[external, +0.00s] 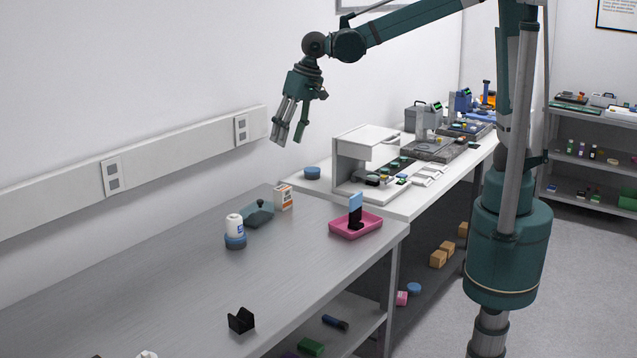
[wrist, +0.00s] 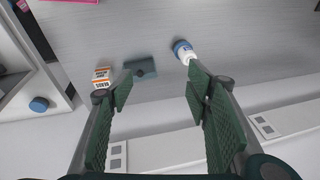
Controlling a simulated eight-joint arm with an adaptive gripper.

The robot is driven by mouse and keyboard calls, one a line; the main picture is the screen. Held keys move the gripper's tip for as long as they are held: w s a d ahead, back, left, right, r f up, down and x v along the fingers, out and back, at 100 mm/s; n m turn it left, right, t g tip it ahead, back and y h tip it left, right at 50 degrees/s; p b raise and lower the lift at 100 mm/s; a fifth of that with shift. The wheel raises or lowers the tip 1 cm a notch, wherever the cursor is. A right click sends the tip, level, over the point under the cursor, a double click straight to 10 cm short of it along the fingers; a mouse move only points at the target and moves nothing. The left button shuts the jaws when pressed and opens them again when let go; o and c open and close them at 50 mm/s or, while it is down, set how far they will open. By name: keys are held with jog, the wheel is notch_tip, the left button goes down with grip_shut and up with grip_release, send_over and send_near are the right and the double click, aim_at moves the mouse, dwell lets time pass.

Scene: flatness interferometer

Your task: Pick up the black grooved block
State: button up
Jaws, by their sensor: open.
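A black block with a V-shaped groove (external: 241,321) sits on the near part of the grey bench in the external view. I do not see it in the wrist view. My gripper (external: 288,137) is high above the far end of the bench, well away from the block, with its fingers pointing down. The wrist view shows my gripper (wrist: 160,82) open, with nothing between its fingers.
On the grey bench (external: 150,270) stand a white bottle on a blue-grey base (external: 235,231), a teal block with a knob (external: 258,214), an orange-white box (external: 283,197) and a pink tray (external: 343,233) holding a blue-and-black item. Bench space around the block is clear.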

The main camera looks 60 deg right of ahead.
jog(key=s+a+f+g, duration=0.1)
jog(key=a+f, duration=0.2)
jog(key=a, duration=0.5)
jog(key=s+a+f, duration=0.1)
jog(key=a+f, duration=0.2)
jog(key=a, duration=0.5)
jog(key=m+g+h, duration=0.1)
jog(key=g+h, duration=0.1)
send_over(242, 320)
jog(key=f, duration=1.9)
jog(key=shift+w+d+f+b, duration=0.1)
jog(key=shift+w+f+b, duration=0.1)
jog(key=shift+f+b, duration=0.2)
jog(key=shift+s+f, duration=0.1)
jog(key=shift+s, duration=0.05)
jog(key=shift+f, duration=0.15)
jog(key=shift+f, duration=1.15)
jog(key=shift+f, duration=0.15)
